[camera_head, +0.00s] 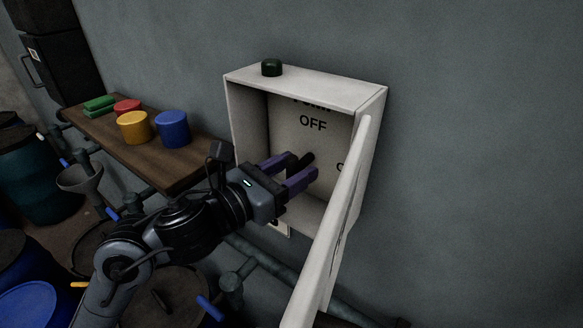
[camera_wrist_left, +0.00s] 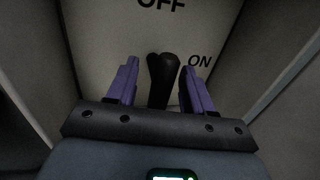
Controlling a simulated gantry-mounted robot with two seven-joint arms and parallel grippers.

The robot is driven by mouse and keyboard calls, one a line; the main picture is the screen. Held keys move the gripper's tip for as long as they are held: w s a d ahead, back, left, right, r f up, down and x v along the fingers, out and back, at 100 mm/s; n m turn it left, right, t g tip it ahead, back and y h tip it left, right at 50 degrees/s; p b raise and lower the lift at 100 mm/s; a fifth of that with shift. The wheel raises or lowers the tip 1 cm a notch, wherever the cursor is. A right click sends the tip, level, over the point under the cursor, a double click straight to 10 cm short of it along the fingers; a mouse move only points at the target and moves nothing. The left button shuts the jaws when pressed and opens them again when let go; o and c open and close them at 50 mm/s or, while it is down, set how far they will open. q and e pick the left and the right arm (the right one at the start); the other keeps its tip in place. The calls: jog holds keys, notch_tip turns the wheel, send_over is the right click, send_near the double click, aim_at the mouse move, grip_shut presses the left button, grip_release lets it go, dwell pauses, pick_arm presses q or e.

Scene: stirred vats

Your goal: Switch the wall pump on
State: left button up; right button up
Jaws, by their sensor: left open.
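The wall pump's switch box (camera_head: 300,82) is a pale box on the wall with its door (camera_head: 330,235) swung open to the right. Its back panel reads OFF (camera_head: 313,123) at the top and ON at the right, clearer in the left wrist view (camera_wrist_left: 200,61). A black lever (camera_wrist_left: 161,78) stands out from the panel, pointing roughly up toward OFF. My left gripper (camera_head: 303,167) is inside the box, open, its purple fingers on either side of the lever. The right finger is very close to it; I cannot tell whether they touch. My right gripper is out of view.
A dark green lamp (camera_head: 271,68), looking unlit, sits on the box. The open door stands close right of my left gripper. A wooden shelf (camera_head: 168,169) at left holds yellow (camera_head: 134,128), blue (camera_head: 172,129), red and green items. Drums and pipes are below.

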pick_arm(q)
grip_shut()
jog(key=shift+a+f+n+b, duration=0.1)
jog(key=shift+f+n+b, duration=0.15)
jog(key=shift+n+b, duration=1.2)
jog(key=n+t+b, duration=0.1)
jog(key=n+b, duration=0.2)
jog(key=n, duration=0.1)
jog(key=shift+w+n, duration=0.1)
jog(key=shift+n, duration=0.25)
jog(key=n+t+b, duration=0.1)
jog(key=n, duration=0.2)
jog(key=n+b, duration=0.1)
jog(key=n, duration=0.2)
jog(key=shift+f+t, duration=0.1)
jog(key=shift+t, duration=0.3)
jog(key=n, duration=0.4)
jog(key=shift+t+y, duration=0.4)
jog(key=shift+f+n+y, duration=0.1)
jog(key=shift+n+y, duration=0.2)
jog(key=shift+n, duration=0.9)
jog(key=shift+w+n+t, duration=0.1)
jog(key=shift+n+t, duration=0.2)
